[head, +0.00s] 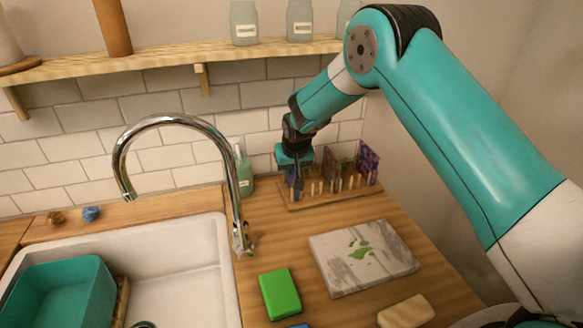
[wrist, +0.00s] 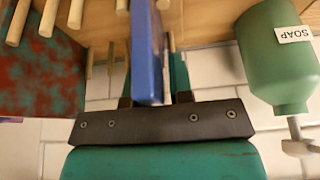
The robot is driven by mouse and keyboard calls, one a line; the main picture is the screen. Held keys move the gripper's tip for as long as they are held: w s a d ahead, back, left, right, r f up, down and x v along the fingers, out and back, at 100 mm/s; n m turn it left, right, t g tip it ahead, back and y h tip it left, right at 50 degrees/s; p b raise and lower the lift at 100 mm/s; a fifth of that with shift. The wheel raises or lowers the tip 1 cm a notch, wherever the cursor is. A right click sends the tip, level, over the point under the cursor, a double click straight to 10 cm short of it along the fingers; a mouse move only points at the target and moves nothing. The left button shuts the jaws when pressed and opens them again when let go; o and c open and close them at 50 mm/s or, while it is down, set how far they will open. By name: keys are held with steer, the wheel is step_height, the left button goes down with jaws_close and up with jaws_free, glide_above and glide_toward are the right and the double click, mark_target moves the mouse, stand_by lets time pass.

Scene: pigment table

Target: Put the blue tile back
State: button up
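The blue tile (wrist: 147,50) stands edge-on between the fingers of my gripper (wrist: 156,85) in the wrist view. The fingers look shut on it, with the right finger close against its side. In the head view my gripper (head: 296,168) points down over the left end of a wooden peg rack (head: 335,198). The blue tile (head: 298,186) shows as a small upright sliver below it, by the left pegs. I cannot tell whether its lower edge rests on the rack base. Other patterned tiles (head: 367,163) stand upright at the rack's right end.
A green soap bottle (head: 244,172) stands left of the rack, close to my gripper. The tall tap (head: 238,190) and sink (head: 185,270) are farther left. A marble board (head: 363,256), green sponge (head: 280,294) and beige block (head: 406,312) lie in front. A shelf (head: 150,63) hangs above.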

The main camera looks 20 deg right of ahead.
steer(key=shift+o, duration=1.1)
steer(key=shift+r, duration=0.1)
steer(key=shift+r, duration=0.25)
steer(key=b+v, duration=0.2)
steer(key=v, duration=0.9)
steer(key=shift+s+r, duration=0.1)
steer(key=shift+r, duration=0.05)
steer(key=s+a+r+n+g+y, duration=0.1)
steer(key=s+r+n, duration=0.1)
steer(key=s, duration=1)
steer(key=s+a+r+n+g+y, duration=0.1)
steer(key=s+a+r+n+g, duration=0.1)
steer(key=s, duration=1.1)
steer(key=s+a+r+n+g+y, duration=0.1)
steer(key=s+r+n+y, duration=0.1)
steer(key=s, duration=1.1)
steer(key=shift+a+r+n+g, duration=0.3)
steer(key=shift+r+n, duration=0.3)
steer(key=shift+r, duration=0.35)
